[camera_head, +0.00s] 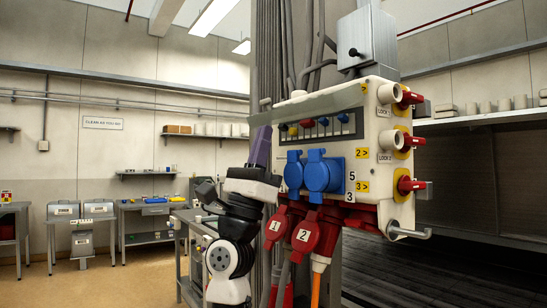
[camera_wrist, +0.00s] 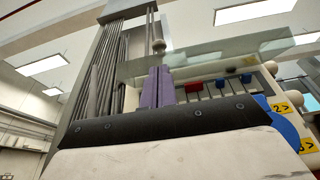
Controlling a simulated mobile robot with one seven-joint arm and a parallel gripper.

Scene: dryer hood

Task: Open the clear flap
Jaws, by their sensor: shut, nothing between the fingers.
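The clear flap (camera_head: 316,103) is a see-through pane at the top of the switch window on the white electrical box (camera_head: 385,155). In the wrist view the flap (camera_wrist: 215,57) appears as a greenish pane jutting out above the red and blue switches (camera_wrist: 210,88); its exact angle is hard to tell. My gripper (camera_head: 263,135) has purple fingers and is at the left side of the box. In the wrist view the gripper (camera_wrist: 158,75) is shut and empty, its tips close under the flap's left part. I cannot tell whether they touch it.
Blue sockets (camera_head: 314,174) and red plugs (camera_head: 305,236) with cables hang below the switches. Red-handled locks (camera_head: 409,97) and a hook (camera_head: 411,233) stick out at the right. A grey column with pipes (camera_head: 300,45) stands behind. Open floor (camera_head: 75,285) lies at the left.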

